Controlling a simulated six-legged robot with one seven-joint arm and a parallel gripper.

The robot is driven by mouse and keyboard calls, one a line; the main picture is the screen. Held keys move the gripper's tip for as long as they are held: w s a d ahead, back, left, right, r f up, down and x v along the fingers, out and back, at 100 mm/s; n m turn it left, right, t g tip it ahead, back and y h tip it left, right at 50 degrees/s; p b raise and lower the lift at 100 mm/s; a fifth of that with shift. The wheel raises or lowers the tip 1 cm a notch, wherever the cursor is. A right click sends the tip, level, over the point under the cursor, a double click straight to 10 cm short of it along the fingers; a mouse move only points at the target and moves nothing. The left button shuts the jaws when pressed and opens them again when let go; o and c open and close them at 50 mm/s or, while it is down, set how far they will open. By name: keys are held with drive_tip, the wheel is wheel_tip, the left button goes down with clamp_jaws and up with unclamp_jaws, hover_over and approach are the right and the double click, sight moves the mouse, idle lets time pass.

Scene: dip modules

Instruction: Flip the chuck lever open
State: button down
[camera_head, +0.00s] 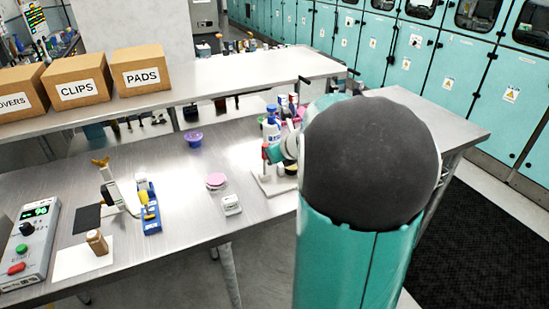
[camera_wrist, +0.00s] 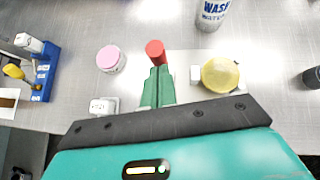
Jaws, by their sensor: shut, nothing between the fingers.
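A red knob (camera_wrist: 155,50), likely the end of the chuck lever, shows just beyond my fingertips in the wrist view. It also shows as a small red part (camera_head: 264,151) in the head view. A pale base plate (camera_wrist: 182,62) carries a yellowish round part (camera_wrist: 220,75) and a small white block (camera_wrist: 195,73). The plate also shows in the head view (camera_head: 267,187). My gripper (camera_wrist: 158,72) has its green fingers together, empty, close to the red knob; I cannot tell whether they touch it. My arm hides part of the fixture in the head view.
A pink-topped jar (camera_wrist: 109,59) and a small white box (camera_wrist: 103,106) stand left of the fixture. A wash bottle (camera_wrist: 212,14) stands behind it. A blue fixture (camera_head: 148,208) and a control box (camera_head: 32,242) are farther left. A shelf (camera_head: 235,76) runs behind.

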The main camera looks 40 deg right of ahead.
drive_tip(key=w+d, duration=0.2)
drive_tip(key=w, duration=0.5)
drive_tip(key=shift+w+r, duration=0.15)
drive_tip(key=shift+r, duration=0.2)
drive_tip(key=shift+w, duration=0.15)
idle(0.4)
drive_tip(key=s+d+r, duration=0.1)
drive_tip(key=s+r, duration=0.5)
drive_tip(key=r, duration=0.5)
drive_tip(key=shift+s+r, duration=0.15)
drive_tip(key=shift+r, duration=0.15)
